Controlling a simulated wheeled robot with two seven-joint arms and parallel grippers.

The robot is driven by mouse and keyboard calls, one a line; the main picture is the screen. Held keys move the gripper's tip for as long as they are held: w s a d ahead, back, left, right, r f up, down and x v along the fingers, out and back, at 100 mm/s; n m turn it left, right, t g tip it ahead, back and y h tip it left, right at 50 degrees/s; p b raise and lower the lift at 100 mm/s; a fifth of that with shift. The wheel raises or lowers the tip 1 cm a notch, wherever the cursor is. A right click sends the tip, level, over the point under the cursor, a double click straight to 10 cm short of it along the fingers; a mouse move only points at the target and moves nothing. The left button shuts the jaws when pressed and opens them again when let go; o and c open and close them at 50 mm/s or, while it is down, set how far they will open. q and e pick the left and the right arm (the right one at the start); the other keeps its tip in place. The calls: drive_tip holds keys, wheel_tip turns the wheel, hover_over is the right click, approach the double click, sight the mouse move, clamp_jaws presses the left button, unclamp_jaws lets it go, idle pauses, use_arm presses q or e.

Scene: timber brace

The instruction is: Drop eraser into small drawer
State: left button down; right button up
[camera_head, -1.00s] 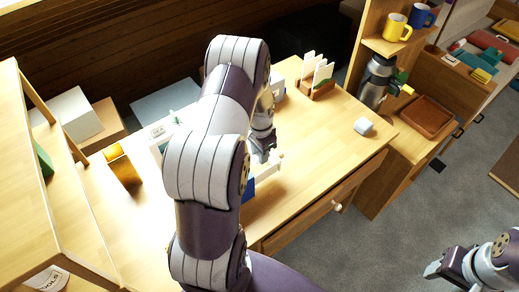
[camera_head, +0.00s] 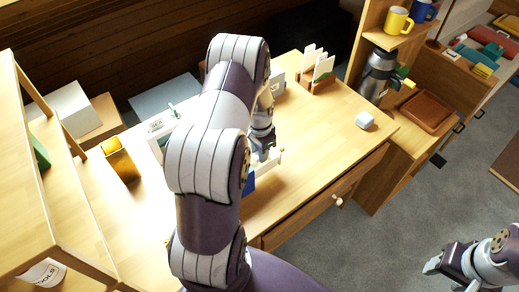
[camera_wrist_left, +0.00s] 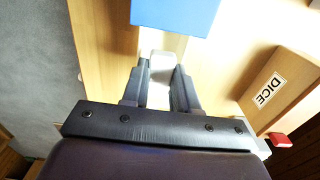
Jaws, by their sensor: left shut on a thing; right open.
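My left gripper (camera_head: 262,148) is over the wooden desk (camera_head: 320,130), close to a small blue and white unit (camera_head: 249,185) that my arm partly hides. In the left wrist view, my left gripper (camera_wrist_left: 161,72) is shut on a small white block (camera_wrist_left: 159,68), which looks like the eraser. The blue part (camera_wrist_left: 175,14) is just beyond the fingertips, with a pale strip below it that looks like the small drawer. I cannot tell whether the block is over the drawer. My right gripper (camera_head: 434,266) is open and empty over the floor, at lower right.
A card holder (camera_head: 318,82) stands at the back. A gold box (camera_head: 119,160) stands at left. The desk's front drawer has a knob (camera_head: 338,201). A DICE box (camera_wrist_left: 280,88) is beside my left gripper.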

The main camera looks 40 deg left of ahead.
use_arm(q)
drive_tip(key=shift+f, duration=0.4)
drive_tip(key=c, duration=0.8)
unclamp_jaws()
drive_tip(key=shift+r, duration=0.1)
wheel_tip(320, 180, up, 12)
drive_tip(key=shift+r+b, duration=0.25)
drive_tip(key=shift+b, duration=0.6)
